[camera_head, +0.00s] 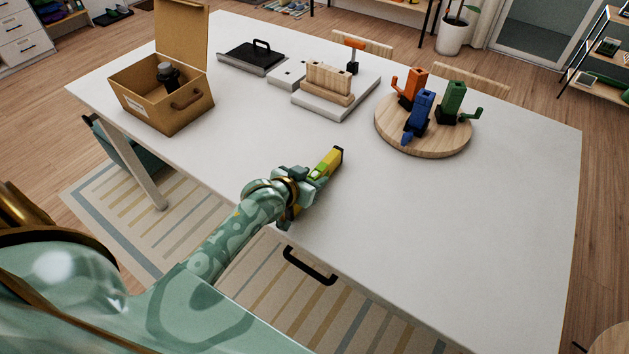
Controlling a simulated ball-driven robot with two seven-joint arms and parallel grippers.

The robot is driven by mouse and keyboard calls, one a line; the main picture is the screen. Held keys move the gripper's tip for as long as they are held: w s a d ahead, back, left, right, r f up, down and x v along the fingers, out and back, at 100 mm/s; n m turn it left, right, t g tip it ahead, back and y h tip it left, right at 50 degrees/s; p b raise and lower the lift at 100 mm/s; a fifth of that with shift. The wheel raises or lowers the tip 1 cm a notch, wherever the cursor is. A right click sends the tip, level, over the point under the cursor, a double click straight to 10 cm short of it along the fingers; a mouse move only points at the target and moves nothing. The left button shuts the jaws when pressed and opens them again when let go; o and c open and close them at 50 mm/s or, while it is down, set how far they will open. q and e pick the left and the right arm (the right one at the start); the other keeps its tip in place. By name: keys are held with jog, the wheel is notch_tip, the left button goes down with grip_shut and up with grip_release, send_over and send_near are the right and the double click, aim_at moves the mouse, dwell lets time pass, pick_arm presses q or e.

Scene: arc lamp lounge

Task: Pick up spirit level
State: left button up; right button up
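The spirit level (329,160) is a yellow bar with black ends. It lies on or just above the white table near the front edge, slanting from lower left to upper right. My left gripper (313,175) is over the middle of the level and hides much of it. The far end shows beyond the gripper, and a bit of the near end shows below it. The fingers are too small and covered to tell whether they are closed on the level. My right gripper is not in view.
A black drawer handle (310,267) is at the front. The right side is clear.

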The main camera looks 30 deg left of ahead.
pick_arm(q)
grip_shut()
